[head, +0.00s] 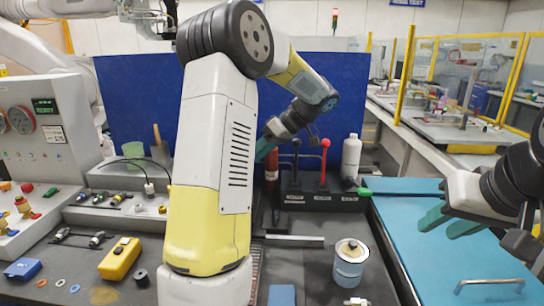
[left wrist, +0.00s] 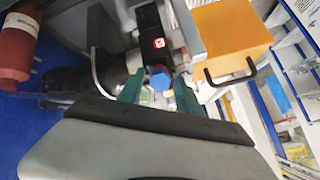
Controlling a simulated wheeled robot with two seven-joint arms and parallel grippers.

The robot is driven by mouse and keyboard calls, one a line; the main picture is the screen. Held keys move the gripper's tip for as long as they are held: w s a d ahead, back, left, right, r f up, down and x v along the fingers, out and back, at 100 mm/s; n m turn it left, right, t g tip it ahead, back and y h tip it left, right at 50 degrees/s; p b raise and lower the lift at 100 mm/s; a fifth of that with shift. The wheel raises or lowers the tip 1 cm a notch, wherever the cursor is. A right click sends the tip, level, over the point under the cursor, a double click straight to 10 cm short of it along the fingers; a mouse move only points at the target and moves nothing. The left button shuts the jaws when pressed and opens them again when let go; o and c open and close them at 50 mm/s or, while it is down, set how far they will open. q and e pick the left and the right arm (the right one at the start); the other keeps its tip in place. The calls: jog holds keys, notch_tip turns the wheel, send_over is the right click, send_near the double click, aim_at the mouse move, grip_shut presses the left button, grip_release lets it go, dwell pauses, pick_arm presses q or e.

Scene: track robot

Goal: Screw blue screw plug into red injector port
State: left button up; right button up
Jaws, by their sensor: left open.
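My left gripper (left wrist: 158,93) is open, with its two teal fingers on either side of a small blue piece (left wrist: 160,81), which looks like the blue screw plug. The piece sits at the end of a dark cylindrical body; I cannot tell whether the fingers touch it. In the head view my left gripper (head: 265,148) is partly hidden behind my own arm, close to the lever stand. I cannot pick out the red injector port for certain. My right gripper (head: 449,223) is open and empty over the teal surface at the right.
A paint can (head: 349,264) stands at the front. A yellow box (head: 120,258) lies at left. A red bottle (left wrist: 17,42) shows in the left wrist view.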

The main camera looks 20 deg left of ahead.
dwell(0.3)
pick_arm(q)
jog(key=n, duration=0.7)
jog(key=shift+n, duration=0.3)
jog(key=n, duration=0.4)
